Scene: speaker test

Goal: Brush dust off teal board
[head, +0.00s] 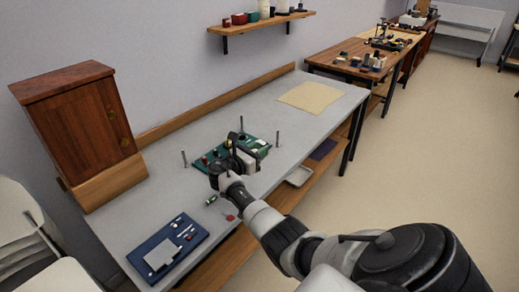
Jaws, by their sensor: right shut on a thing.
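The teal board (250,138) lies on the grey workbench, with small parts on it and thin metal posts standing around it. My right gripper (231,159) is over the board and hides much of its middle and near side. It is shut on a slim dark tool (233,144) that stands up from the jaws. The tool's lower end is hidden, so I cannot tell whether it touches the board. Dust is too small to make out. My left gripper is not in view.
A blue board (188,233) with a pale plate lies on the near bench (150,195). A wooden cabinet (80,135) stands left. A beige cloth (310,97) lies at the far end.

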